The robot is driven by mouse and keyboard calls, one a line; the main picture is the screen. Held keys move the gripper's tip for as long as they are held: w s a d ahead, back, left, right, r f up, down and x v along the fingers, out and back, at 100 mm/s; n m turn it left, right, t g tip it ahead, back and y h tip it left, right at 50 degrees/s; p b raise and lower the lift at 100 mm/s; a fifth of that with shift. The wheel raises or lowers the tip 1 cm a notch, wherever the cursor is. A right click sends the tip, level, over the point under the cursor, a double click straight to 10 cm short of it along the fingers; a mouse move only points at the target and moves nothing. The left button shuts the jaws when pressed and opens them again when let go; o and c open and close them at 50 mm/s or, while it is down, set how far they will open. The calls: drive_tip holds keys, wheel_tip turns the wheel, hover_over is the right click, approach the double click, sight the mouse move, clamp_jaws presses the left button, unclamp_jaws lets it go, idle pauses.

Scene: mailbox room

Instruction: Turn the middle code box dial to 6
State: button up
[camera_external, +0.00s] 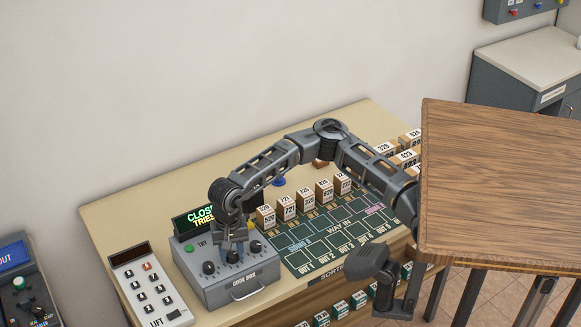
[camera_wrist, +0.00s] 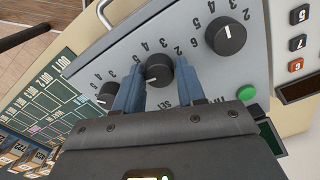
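The grey code box (camera_external: 228,280) stands on the bench with three black dials in a row. It also shows in the wrist view (camera_wrist: 205,72). The middle dial (camera_wrist: 158,70) is a round black knob ringed by printed numbers. I cannot read surely which number it points to. My gripper (camera_wrist: 160,66) reaches down over the box, with one blue finger on each side of the middle dial. The fingers are close to its sides; I cannot tell whether they touch it. In the external view my gripper (camera_external: 234,248) hides part of that dial.
The other dials (camera_wrist: 226,36) (camera_wrist: 108,93) flank the middle one closely. A green button (camera_external: 189,248) and a lit display reading CLOSED and TRIES (camera_external: 193,220) are behind. A lift keypad (camera_external: 150,290) is left; numbered parcels (camera_external: 325,192) and a marked board (camera_external: 335,240) are right.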

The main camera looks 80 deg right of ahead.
sight(232, 254)
drive_tip(key=o, duration=0.4)
drive_tip(key=shift+c, duration=0.2)
drive_tip(key=shift+r+p, duration=0.4)
drive_tip(key=shift+r, duration=3.45)
